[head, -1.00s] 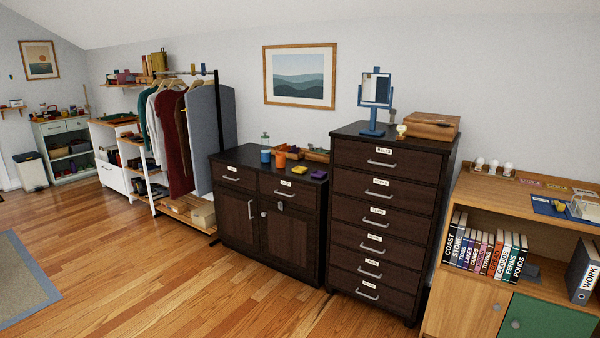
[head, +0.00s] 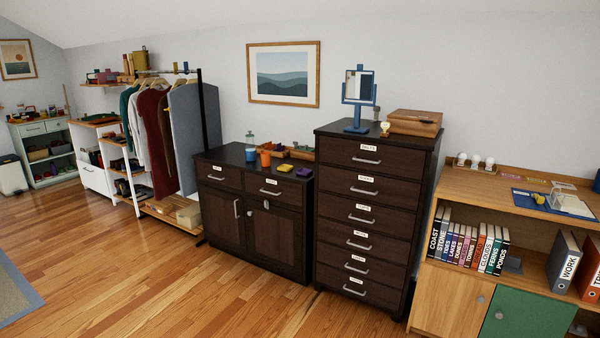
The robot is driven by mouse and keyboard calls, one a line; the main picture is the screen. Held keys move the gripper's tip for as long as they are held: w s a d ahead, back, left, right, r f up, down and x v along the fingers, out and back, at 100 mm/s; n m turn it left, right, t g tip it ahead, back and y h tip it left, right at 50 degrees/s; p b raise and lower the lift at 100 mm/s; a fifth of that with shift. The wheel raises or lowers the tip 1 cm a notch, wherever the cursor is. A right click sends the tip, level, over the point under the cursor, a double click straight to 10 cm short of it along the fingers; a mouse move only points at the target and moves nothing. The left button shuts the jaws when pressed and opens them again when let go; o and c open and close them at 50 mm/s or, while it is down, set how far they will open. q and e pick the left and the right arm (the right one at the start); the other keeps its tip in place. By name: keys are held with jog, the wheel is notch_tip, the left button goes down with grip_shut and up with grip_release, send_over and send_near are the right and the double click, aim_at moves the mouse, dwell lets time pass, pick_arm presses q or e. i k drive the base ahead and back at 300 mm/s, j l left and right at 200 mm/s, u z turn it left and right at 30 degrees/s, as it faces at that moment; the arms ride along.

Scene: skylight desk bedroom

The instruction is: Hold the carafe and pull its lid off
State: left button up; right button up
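A clear, teal-tinted vessel (head: 250,138) stands upright at the back of the low dark cabinet's top. It looks like the carafe, but it is small and far off, and I cannot make out its lid clearly. A blue cup (head: 250,154) stands in front of it and covers its lower part. Neither of my grippers is in view, and nothing touches the vessel.
The low dark cabinet (head: 238,228) also bears an orange cup (head: 265,158), a yellow item (head: 285,167) and wooden trays (head: 302,153). A tall dark drawer unit (head: 368,270) stands to its right, a clothes rack left. The wooden floor (head: 165,270) in front is clear.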

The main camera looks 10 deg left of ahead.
aim_at(250, 148)
jog(key=i+j+u, duration=0.6)
jog(key=i, duration=0.35)
jog(key=i+j+u, duration=0.3)
jog(key=i, duration=0.25)
jog(key=i+u, duration=0.3)
jog(key=i, duration=0.2)
jog(key=i+z, duration=0.3)
jog(key=i, duration=0.25)
jog(key=i+j+z, duration=0.25)
jog(key=i, duration=0.3)
jog(key=i+j+z, duration=0.3)
jog(key=i, duration=0.2)
jog(key=i+j+z, duration=0.25)
jog(key=i+j, duration=0.2)
jog(key=i, duration=0.05)
